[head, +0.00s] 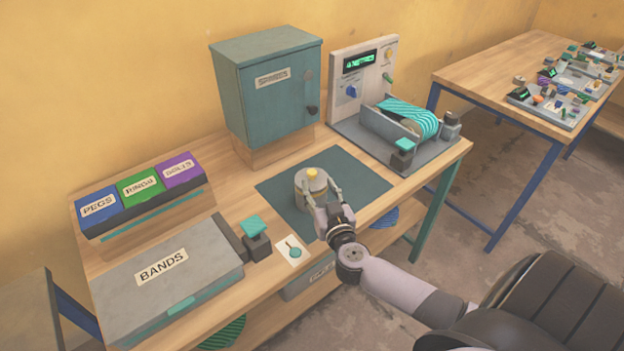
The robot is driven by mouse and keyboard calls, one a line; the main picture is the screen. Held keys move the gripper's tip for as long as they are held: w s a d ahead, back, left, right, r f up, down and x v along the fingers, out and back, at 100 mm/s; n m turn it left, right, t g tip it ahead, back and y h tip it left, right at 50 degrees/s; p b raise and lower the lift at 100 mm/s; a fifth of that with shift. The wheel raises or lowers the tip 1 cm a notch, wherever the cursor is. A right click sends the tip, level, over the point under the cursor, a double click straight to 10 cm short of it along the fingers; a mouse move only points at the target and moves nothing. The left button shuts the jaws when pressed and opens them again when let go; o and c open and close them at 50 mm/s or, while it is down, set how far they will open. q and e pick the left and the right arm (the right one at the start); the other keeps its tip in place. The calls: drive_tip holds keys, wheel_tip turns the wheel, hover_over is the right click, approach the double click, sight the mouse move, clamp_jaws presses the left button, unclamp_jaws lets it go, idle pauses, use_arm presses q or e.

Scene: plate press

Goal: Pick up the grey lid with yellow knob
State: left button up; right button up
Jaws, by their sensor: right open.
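The grey lid (309,178) with a yellow knob (312,173) sits on top of a round grey body (308,197) on the dark mat (277,187). My right gripper (318,190) is at the lid, with its arm coming from the lower right. Its fingers reach up on the near side and right side of the lid. The jaws are open. I cannot tell whether a finger touches the lid. My left gripper is out of view.
A teal cabinet labelled SPARES (270,92) stands behind the mat. A machine with a striped roller (410,115) is at the right.

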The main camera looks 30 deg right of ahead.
sight(313, 175)
drive_tip(key=x, duration=0.7)
drive_tip(key=shift+w, duration=0.1)
drive_tip(key=shift+c, duration=0.4)
drive_tip(key=c, duration=0.9)
